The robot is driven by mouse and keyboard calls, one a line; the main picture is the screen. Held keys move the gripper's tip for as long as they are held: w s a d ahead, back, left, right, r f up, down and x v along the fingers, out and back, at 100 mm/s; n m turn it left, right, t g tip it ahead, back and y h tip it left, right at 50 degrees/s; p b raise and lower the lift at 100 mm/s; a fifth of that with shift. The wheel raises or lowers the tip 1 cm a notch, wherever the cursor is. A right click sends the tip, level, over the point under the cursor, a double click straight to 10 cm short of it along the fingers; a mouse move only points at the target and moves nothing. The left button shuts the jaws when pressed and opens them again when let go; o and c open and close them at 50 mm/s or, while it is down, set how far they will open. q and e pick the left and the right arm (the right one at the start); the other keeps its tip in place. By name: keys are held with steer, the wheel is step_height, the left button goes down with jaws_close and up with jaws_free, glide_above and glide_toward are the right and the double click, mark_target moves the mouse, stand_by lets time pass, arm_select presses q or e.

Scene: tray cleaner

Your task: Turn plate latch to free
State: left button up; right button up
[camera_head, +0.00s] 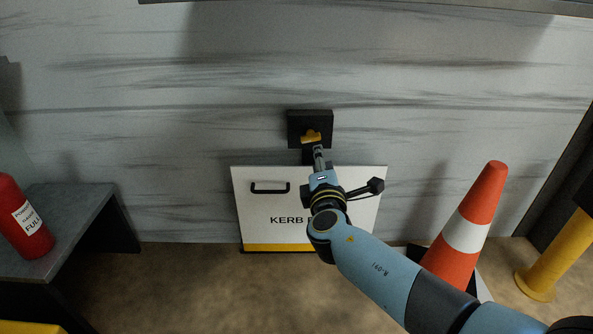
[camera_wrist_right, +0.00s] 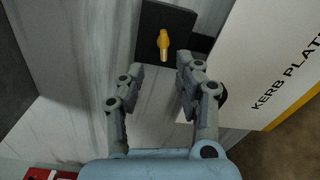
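The white kerb plate (camera_head: 350,185) stands upright against the grey wall, with a black handle and a yellow bottom stripe; it also shows in the right wrist view (camera_wrist_right: 255,65). Above its top edge is a black latch block (camera_head: 296,118) on the wall. The yellow latch (camera_head: 311,136) sits on this block. In the right wrist view the latch (camera_wrist_right: 163,45) lies just beyond and between my right fingertips. My right gripper (camera_wrist_right: 160,66) is open, with a visible gap to the latch on both sides. In the head view it (camera_head: 318,150) covers the block's lower part. My left gripper is out of view.
An orange and white traffic cone (camera_head: 470,232) stands right of the plate, near my right arm. A yellow post (camera_head: 548,265) is farther right. A grey bench (camera_head: 80,205) with a red cylinder (camera_head: 25,220) is at left. The floor before the plate's left side is clear.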

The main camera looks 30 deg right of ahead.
mark_target(311, 141)
steer(key=b+x, duration=0.1)
steer(key=x, duration=0.2)
steer(key=a+f+b+x, duration=0.1)
steer(key=x, duration=0.3)
steer(key=b+x, duration=0.1)
steer(key=x, duration=0.3)
steer(key=shift+w+f+b, duration=0.15)
steer(key=shift+w+b, duration=0.15)
steer(key=shift+w, duration=0.35)
steer(key=shift+w+d, duration=0.25)
steer(key=shift+w, duration=0.25)
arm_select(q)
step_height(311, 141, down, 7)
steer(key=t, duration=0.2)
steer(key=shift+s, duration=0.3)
arm_select(e)
jaws_close()
